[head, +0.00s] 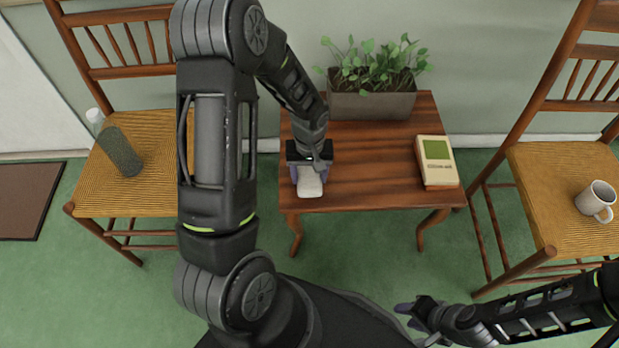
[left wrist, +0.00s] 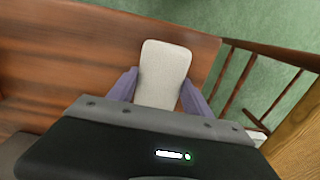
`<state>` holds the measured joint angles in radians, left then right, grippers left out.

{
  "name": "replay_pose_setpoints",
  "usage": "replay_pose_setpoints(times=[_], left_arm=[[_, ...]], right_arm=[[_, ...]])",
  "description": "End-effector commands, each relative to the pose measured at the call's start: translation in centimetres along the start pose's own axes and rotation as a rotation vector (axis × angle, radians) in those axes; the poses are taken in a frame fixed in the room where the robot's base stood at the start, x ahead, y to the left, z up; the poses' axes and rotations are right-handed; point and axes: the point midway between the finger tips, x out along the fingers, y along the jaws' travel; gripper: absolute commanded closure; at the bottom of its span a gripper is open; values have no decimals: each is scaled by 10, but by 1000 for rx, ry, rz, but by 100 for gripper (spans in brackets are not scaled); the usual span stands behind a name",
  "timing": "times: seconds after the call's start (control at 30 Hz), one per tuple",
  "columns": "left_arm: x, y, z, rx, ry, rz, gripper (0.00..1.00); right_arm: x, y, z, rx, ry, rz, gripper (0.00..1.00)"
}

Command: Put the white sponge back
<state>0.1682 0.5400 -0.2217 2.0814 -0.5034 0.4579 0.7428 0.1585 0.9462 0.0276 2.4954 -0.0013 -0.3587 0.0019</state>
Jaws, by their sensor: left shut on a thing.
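The white sponge (head: 310,183) is at the left front of the small wooden table (head: 375,150). My left gripper (head: 309,172) comes down over it from behind and is shut on it. In the left wrist view the white sponge (left wrist: 163,72) sits between the two purple fingers of the left gripper (left wrist: 163,92), with the tabletop (left wrist: 60,60) around it. I cannot tell whether the sponge touches the tabletop. My right gripper (head: 408,316) is low at the front right, away from the table; its jaw gap is unclear.
The left chair (head: 150,190) holds a dark bottle (head: 121,152). The right chair (head: 550,185) holds a mug (head: 597,199). The table's middle is clear.

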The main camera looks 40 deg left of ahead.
Motion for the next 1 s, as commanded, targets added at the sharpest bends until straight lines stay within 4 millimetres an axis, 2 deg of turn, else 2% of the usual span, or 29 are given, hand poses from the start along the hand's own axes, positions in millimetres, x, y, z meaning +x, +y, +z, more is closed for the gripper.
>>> replay_pose_setpoints(times=[0.03,0.1,0.5,0.53,0.77,1.0], left_arm=[[10,0,1,0,-2,-1,86],[14,0,0,0,-1,1,86],[19,0,0,0,0,1,86],[17,0,0,0,0,1,40],[16,0,0,0,0,1,21],[16,0,0,0,0,1,20]], right_arm=[[4,2,0,0,0,0,64],[5,2,0,1,0,0,64],[8,4,-1,1,2,1,64],[6,3,-1,2,2,1,64],[6,3,-1,2,2,1,64],[6,3,-1,1,2,1,64]])
